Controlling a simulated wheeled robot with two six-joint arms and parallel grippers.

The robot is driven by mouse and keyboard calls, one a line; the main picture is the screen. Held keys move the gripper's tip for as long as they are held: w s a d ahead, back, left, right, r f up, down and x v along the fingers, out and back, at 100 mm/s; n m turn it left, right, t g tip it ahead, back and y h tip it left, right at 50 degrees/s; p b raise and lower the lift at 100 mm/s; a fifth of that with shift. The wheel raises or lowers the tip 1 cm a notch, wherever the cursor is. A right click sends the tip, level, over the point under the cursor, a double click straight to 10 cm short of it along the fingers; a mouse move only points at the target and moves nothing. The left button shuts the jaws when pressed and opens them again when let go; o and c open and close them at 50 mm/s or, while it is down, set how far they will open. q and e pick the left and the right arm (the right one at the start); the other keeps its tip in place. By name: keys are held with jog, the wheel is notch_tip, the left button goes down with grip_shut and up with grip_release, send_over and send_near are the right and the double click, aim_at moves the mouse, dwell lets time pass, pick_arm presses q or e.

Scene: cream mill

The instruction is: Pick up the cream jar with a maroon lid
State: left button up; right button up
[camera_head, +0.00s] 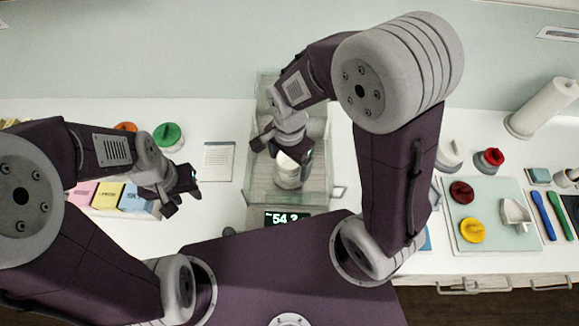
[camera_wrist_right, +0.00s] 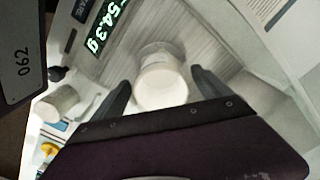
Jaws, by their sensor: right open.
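A white jar (camera_head: 287,172) stands inside the clear-walled scale enclosure (camera_head: 262,195). It also shows in the right wrist view (camera_wrist_right: 162,82), and I see no lid on it. My right gripper (camera_head: 284,146) is open just above the jar, and its fingers lie either side of it in the right wrist view (camera_wrist_right: 160,92). A maroon lid (camera_head: 461,191) lies apart on the pale mat at the right. I see no jar wearing a maroon lid. My left gripper (camera_head: 181,196) looks open and empty, beside the coloured boxes.
The scale display (camera_head: 287,218) is at the enclosure's front. Pink, yellow and blue boxes (camera_head: 106,196) are at the left, with a green lid (camera_head: 167,135) behind. The pale mat (camera_head: 487,241) also bears a yellow lid (camera_head: 472,230). A red-topped item (camera_head: 494,157) and paper roll (camera_head: 545,105) stand behind.

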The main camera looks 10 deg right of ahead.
aim_at(289, 168)
notch_tip(289, 168, down, 3)
jog(key=shift+w+f, duration=0.1)
jog(key=shift+f, duration=0.05)
jog(key=c, duration=1.6)
notch_tip(289, 168, up, 10)
